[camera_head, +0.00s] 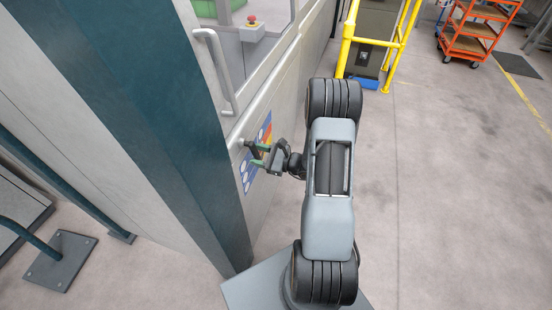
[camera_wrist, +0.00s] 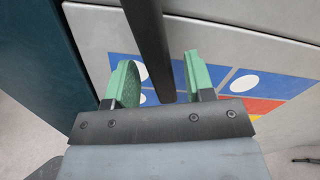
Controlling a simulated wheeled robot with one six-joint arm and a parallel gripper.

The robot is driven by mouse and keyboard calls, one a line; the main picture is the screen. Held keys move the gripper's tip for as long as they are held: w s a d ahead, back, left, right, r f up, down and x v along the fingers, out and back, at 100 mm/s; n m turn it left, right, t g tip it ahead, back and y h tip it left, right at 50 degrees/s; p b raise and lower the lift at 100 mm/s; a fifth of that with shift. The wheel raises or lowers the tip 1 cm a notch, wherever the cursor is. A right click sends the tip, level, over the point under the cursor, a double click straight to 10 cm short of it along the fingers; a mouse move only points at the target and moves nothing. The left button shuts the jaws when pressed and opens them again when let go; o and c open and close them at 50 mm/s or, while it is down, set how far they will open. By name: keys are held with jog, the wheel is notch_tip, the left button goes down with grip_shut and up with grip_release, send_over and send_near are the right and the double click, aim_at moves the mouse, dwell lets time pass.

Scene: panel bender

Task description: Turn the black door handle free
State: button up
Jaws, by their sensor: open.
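The black door handle (camera_wrist: 148,35) is a dark straight bar in the wrist view. It comes in from the top edge and runs down, slightly slanted, between my two green fingertips. My gripper (camera_wrist: 157,65) is open, with one finger on each side of the bar and a visible gap on both sides. I cannot tell how deep the bar sits between the fingers. In the head view my gripper (camera_head: 261,155) is close to the grey machine door, beside a coloured panel. The handle there is small and mostly merges with the gripper.
A light grey pull bar (camera_head: 217,72) is on the door above. The blue, red and yellow panel (camera_wrist: 235,85) lies behind my fingers. A dark teal post (camera_head: 150,120) stands left. A yellow rail (camera_head: 345,45) and orange cart (camera_head: 468,30) are farther off.

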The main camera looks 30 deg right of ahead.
jog(key=b+v, duration=0.1)
jog(key=v, duration=1.1)
jog(key=shift+s+d, duration=0.25)
jog(key=shift+s, duration=0.05)
jog(key=s+a+n+g+h+p, duration=0.1)
jog(key=s+a+n+g+h, duration=0.3)
jog(key=s+a+n+g, duration=0.6)
jog(key=w+a+r+n+h+p, duration=0.1)
jog(key=a+r+n+h, duration=0.2)
jog(key=r+n, duration=0.4)
jog(key=w+a+r+n+h+p, duration=0.1)
jog(key=r+n+h, duration=0.4)
jog(key=r, duration=0.6)
jog(key=shift+a+n+p, duration=0.7)
jog(key=shift+a+n, duration=0.2)
